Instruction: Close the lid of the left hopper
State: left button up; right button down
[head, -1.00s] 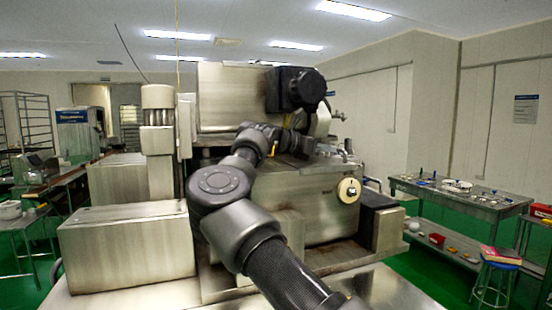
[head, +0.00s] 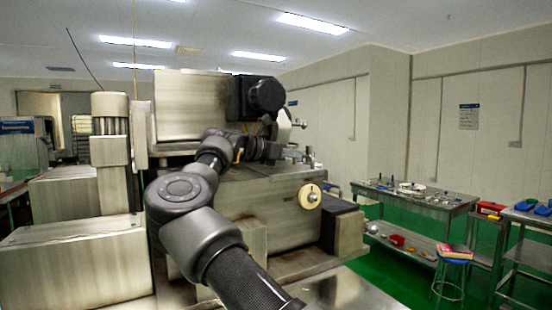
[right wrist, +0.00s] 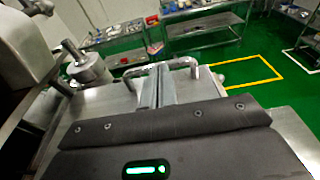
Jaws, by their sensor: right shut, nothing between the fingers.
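The encrusting machine's large steel box (head: 190,105) stands high in the head view, with a black round motor housing (head: 262,97) at its right. I cannot tell for sure which part is the left hopper or its lid. My right arm reaches over the machine, and its wrist is just below the motor housing; the fingertips are hard to make out there. In the right wrist view my right gripper (right wrist: 160,82) is shut and empty. A bent metal bar handle (right wrist: 184,62) shows at its fingertips; contact is unclear. My left gripper is out of view.
The machine's lower body carries a pale round knob (head: 309,196). A steel box (head: 75,262) and a vertical column (head: 110,150) stand at left.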

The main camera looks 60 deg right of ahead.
notch_tip(320, 180, up, 2)
jog(key=b, duration=0.2)
send_over(257, 171)
jog(key=shift+v, duration=0.85)
jog(key=shift+r, duration=0.1)
jog(key=shift+s+d, duration=0.1)
jog(key=shift+d, duration=0.05)
